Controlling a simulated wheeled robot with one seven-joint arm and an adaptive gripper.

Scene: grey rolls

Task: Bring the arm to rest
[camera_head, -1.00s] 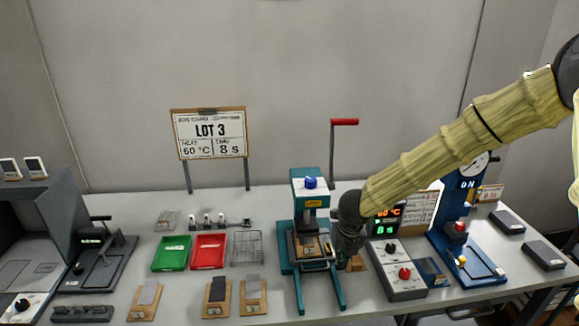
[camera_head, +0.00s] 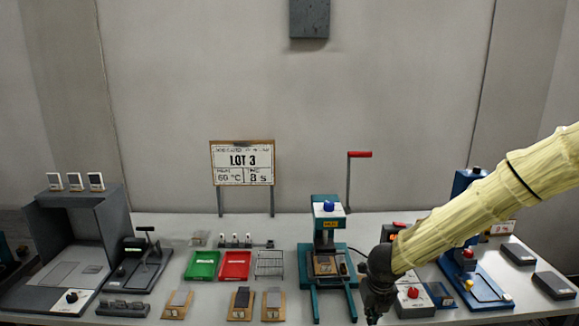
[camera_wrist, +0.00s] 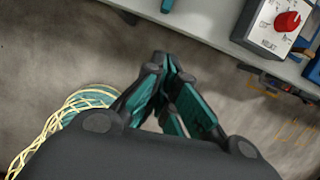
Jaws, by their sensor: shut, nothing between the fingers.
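My gripper (camera_head: 374,308) hangs at the end of my sleeved arm at the front edge of the bench, to the right of the teal press (camera_head: 328,262). In the wrist view my gripper (camera_wrist: 165,62) points down past the bench edge over the grey floor. Its dark and teal fingers meet at the tips with nothing between them.
The grey bench (camera_head: 225,300) carries a green tray (camera_head: 202,265), a red tray (camera_head: 235,265), a wire rack (camera_head: 269,264) and a blue press (camera_head: 475,280). The LOT 3 sign (camera_head: 242,163) stands behind. The control box's red knob (camera_wrist: 288,21) is near the bench edge.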

